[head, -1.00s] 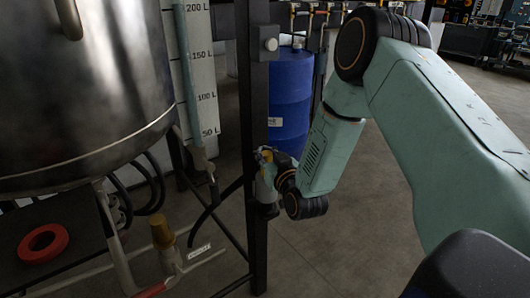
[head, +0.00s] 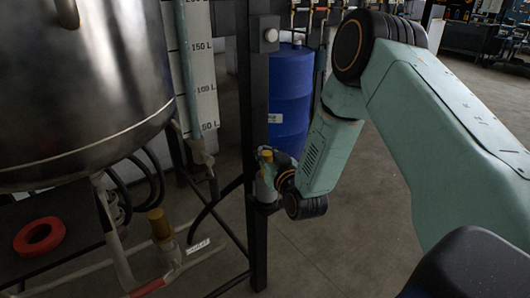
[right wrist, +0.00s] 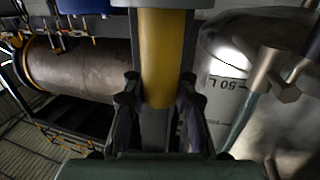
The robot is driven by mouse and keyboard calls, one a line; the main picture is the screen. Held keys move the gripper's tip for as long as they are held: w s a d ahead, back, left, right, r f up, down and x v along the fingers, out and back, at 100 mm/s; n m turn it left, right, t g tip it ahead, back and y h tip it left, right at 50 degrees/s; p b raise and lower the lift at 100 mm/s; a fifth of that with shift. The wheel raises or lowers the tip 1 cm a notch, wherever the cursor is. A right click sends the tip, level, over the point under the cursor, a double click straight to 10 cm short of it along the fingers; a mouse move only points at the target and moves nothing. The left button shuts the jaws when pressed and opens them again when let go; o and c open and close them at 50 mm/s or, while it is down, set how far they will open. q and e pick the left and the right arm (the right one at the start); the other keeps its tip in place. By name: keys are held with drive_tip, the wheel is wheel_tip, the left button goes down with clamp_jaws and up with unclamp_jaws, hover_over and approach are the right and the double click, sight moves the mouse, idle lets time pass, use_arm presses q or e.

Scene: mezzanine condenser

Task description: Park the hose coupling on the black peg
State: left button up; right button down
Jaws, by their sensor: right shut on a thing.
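My right gripper (head: 268,181) is beside the black upright post in the head view, shut on the hose coupling, a grey piece with a yellow top (head: 266,156). In the right wrist view the coupling shows as a yellow cylinder (right wrist: 163,60) with grey sides, between the fingers (right wrist: 160,108). It looks roughly upright. A dark part (head: 266,208) sits just below it by the post; I cannot tell whether this is the black peg or whether the coupling touches it. My left gripper is not in view.
The black post (head: 257,110) stands close by the gripper, with a blue drum (head: 290,95) behind. A steel tank (head: 80,90) fills the left, with pipes, a yellow-capped fitting (head: 160,225) and a red ring (head: 39,237) below.

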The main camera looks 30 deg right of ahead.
drive_tip(key=shift+f+b, duration=0.5)
drive_tip(key=shift+f, duration=0.15)
drive_tip(key=c, duration=1.1)
unclamp_jaws()
drive_tip(key=shift+c, duration=0.2)
drive_tip(key=shift+o, duration=0.7)
drive_tip(key=shift+f, duration=0.1)
drive_tip(key=shift+s, duration=0.15)
drive_tip(key=s+a, duration=0.2)
drive_tip(key=s, duration=0.9)
drive_tip(key=shift+s+r, duration=0.3)
drive_tip(key=shift+r, duration=0.15)
